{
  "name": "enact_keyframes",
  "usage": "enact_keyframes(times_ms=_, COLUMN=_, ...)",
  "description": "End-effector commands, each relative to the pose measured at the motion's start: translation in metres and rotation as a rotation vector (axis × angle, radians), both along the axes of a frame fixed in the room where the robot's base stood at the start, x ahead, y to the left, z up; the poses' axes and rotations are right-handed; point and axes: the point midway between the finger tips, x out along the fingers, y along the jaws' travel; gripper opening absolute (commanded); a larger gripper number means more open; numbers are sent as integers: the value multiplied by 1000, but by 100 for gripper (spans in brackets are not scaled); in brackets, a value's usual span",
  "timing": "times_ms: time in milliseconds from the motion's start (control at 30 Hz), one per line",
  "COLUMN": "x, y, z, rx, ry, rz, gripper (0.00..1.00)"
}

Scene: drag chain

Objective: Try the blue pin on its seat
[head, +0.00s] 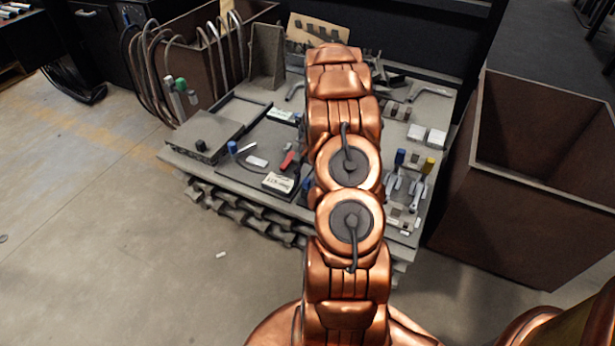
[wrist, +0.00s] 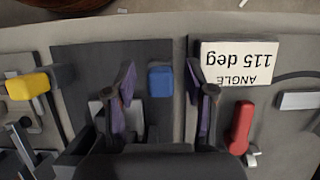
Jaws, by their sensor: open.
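In the wrist view the blue pin (wrist: 160,81) shows as a blunt blue block between my two finger pads, a little beyond them, with gaps on both sides. My gripper (wrist: 161,88) is open and empty, with its dark, purple-tinged fingers spread. A dark plate (wrist: 78,62) lies below. I cannot make out the seat, nor whether the pin is in it. In the head view my copper arm hides the gripper; a blue piece (head: 307,184) beside the arm appears to be the same pin.
A white "ANGLE 115 deg" card (wrist: 238,62) and a red-handled tool (wrist: 241,127) lie to the right in the wrist view. A yellow block (wrist: 28,86) is at left. A brown bin (head: 500,215) stands right.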

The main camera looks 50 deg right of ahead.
Motion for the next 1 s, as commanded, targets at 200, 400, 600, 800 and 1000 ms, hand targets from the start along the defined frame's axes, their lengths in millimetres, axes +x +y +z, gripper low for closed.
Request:
enact_keyframes(times_ms=200, x=0, y=0, z=0, rx=0, ry=0, rz=0, gripper=50)
enact_keyframes(times_ms=400, x=0, y=0, z=0, rx=0, ry=0, rz=0, gripper=29)
enact_keyframes(times_ms=600, x=0, y=0, z=0, rx=0, ry=0, rz=0, gripper=8)
enact_keyframes(times_ms=800, x=0, y=0, z=0, rx=1, ry=0, rz=0, gripper=0)
enact_keyframes(times_ms=1000, x=0, y=0, z=3, rx=0, ry=0, rz=0, gripper=0)
